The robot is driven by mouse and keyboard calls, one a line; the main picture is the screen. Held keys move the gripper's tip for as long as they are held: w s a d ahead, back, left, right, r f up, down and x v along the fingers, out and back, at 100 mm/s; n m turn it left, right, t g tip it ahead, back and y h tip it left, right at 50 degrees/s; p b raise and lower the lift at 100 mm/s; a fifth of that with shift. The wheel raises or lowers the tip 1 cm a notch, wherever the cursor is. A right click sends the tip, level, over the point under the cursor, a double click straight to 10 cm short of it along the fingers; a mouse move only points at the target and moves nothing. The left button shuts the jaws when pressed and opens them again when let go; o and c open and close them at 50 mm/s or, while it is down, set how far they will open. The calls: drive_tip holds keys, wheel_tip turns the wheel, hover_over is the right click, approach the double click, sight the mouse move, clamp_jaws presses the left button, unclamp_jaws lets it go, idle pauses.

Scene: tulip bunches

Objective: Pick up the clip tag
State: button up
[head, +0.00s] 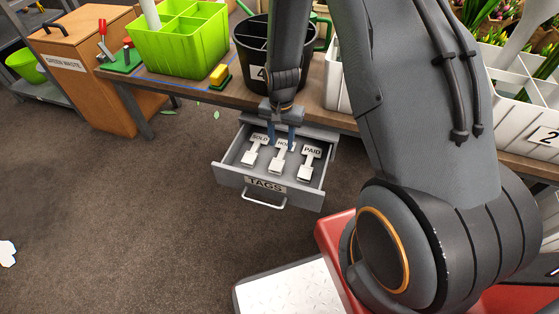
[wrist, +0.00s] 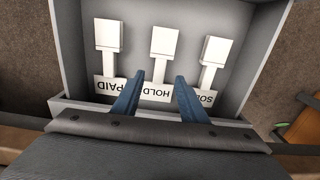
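Three white clip tags lie in the open grey drawer marked TAGS (head: 226,177). In the head view they are SOLD (head: 251,153) at left, HOLD (head: 280,160) in the middle and PAID (head: 309,162) at right. In the wrist view the order is reversed: PAID (wrist: 108,65), HOLD (wrist: 163,50), SOLD (wrist: 212,60). My gripper (head: 281,143) has blue fingers and is over the back of the drawer. In the wrist view the gripper (wrist: 158,78) is open, its fingers apart on either side of the HOLD label. I cannot tell its exact height above the tag.
The drawer's walls surround the tags under the wooden bench (head: 190,92). A black bucket (head: 252,55), a green divided caddy (head: 180,45) and a yellow sponge (head: 219,75) stand on the bench. A wooden green-waste bin (head: 85,70) is at left.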

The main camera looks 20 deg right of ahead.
sight(281, 156)
drive_tip(key=f, duration=0.1)
drive_tip(key=f+b, duration=0.1)
drive_tip(key=f, duration=0.1)
drive_tip(key=f+b, duration=0.1)
drive_tip(key=f, duration=0.1)
drive_tip(key=shift+s+a, duration=0.2)
drive_tip(key=shift+s, duration=0.2)
drive_tip(key=shift+f, duration=0.35)
drive_tip(key=shift+c, duration=0.4)
clamp_jaws()
